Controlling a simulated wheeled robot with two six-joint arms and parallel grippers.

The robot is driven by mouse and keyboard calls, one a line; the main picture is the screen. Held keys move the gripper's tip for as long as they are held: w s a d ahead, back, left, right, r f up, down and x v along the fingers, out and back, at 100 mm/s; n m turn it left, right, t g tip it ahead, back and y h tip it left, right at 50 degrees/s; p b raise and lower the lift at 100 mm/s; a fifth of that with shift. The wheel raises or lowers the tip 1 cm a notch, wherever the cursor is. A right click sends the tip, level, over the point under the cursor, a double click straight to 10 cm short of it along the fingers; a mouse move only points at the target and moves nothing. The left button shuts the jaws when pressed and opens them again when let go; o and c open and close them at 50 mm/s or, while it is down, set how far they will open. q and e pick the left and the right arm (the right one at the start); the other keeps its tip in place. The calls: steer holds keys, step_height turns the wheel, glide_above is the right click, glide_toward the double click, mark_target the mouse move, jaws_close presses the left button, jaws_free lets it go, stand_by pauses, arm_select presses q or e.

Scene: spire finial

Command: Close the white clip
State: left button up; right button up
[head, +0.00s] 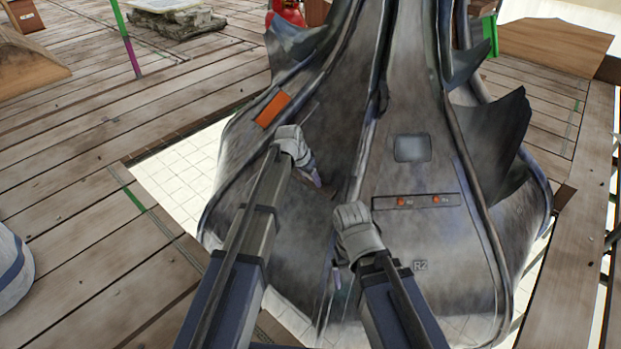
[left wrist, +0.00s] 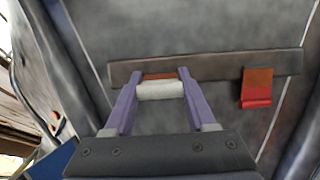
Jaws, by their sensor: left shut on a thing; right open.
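In the left wrist view the white clip (left wrist: 160,90) is a short pale cylinder in front of an orange-brown piece, on a dark bar (left wrist: 215,67) fixed to the grey spire wall. The purple fingers of my left gripper (left wrist: 158,88) are shut on it, one on each side. In the head view my left gripper (head: 318,181) is at the spire's left panel, and I cannot make out the white clip there. My right gripper (head: 337,277) is open and empty, low in front of the spire.
A red clip (left wrist: 256,88) hangs on the same bar to the right. On the spire's right panel a bar (head: 421,201) carries two orange pieces, below a grey square plate (head: 411,148). An orange plate (head: 272,109) is at upper left. Wooden decking (head: 80,180) surrounds the spire.

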arm_select(q)
steer(key=shift+w+d+r+g+y+p, duration=0.25)
steer(key=shift+w+g+y+p, duration=0.2)
steer(key=shift+g+p, duration=0.25)
steer(key=shift+w+d+g+y+p, duration=0.1)
steer(key=shift+w+g+y+p, duration=0.15)
steer(key=shift+g+y, duration=0.3)
steer(key=shift+w+d+g+y, duration=0.2)
steer(key=shift+g+y, duration=0.4)
steer(key=shift+g, duration=0.25)
steer(key=shift+w+d+g+y, duration=0.15)
steer(key=shift+g+y, duration=0.25)
steer(key=shift+g, duration=0.3)
steer(key=o, duration=1.4)
steer(key=shift+c, duration=0.2)
steer(key=shift+r, duration=0.1)
